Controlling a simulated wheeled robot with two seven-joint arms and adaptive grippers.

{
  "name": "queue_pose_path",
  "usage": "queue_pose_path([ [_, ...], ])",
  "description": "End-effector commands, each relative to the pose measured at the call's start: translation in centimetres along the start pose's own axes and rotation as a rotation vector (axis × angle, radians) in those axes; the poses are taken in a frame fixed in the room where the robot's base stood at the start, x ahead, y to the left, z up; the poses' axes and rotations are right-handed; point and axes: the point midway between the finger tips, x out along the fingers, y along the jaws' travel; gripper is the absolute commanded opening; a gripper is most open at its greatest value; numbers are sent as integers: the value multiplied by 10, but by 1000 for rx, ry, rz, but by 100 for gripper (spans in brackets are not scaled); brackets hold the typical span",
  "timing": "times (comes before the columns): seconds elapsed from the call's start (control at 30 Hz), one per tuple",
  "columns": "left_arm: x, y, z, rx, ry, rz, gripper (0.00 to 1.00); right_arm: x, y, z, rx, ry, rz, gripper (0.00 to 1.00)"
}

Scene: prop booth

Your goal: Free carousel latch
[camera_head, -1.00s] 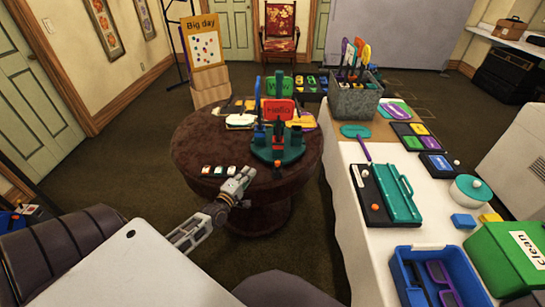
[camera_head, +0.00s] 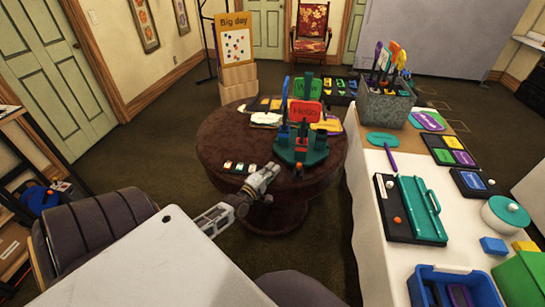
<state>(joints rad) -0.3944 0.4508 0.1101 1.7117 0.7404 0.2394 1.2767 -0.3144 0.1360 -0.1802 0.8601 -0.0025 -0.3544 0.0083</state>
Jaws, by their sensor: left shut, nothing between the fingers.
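The carousel (camera_head: 316,155) stands on the round brown table (camera_head: 222,150). It has a teal base, upright holders and several coloured signs, one red and reading "Hello" (camera_head: 306,114). A small orange-tipped part (camera_head: 299,168) sits at its front edge; I cannot tell whether this is the latch. My left gripper (camera_head: 270,170) is shut and empty, over the table's front edge, to the left of and nearer than the carousel base. It looks apart from the carousel. My right gripper is out of view.
Small cards (camera_head: 238,167) lie on the table left of my gripper. A white-covered table (camera_head: 368,215) at the right holds a metal bucket of paddles (camera_head: 386,103), a teal-and-black board (camera_head: 418,205) and a blue crate (camera_head: 420,272). A dark chair (camera_head: 95,225) stands at left.

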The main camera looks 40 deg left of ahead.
Motion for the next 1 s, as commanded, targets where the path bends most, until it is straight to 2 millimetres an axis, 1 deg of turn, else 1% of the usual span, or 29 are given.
queue_pose_path([
  [0.4,32,0,0,1,0,1,0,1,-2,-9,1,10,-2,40],
  [0.83,64,0,0,0,0,0,0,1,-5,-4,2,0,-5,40],
  [1.0,76,0,0,0,0,0,0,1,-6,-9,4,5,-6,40],
])
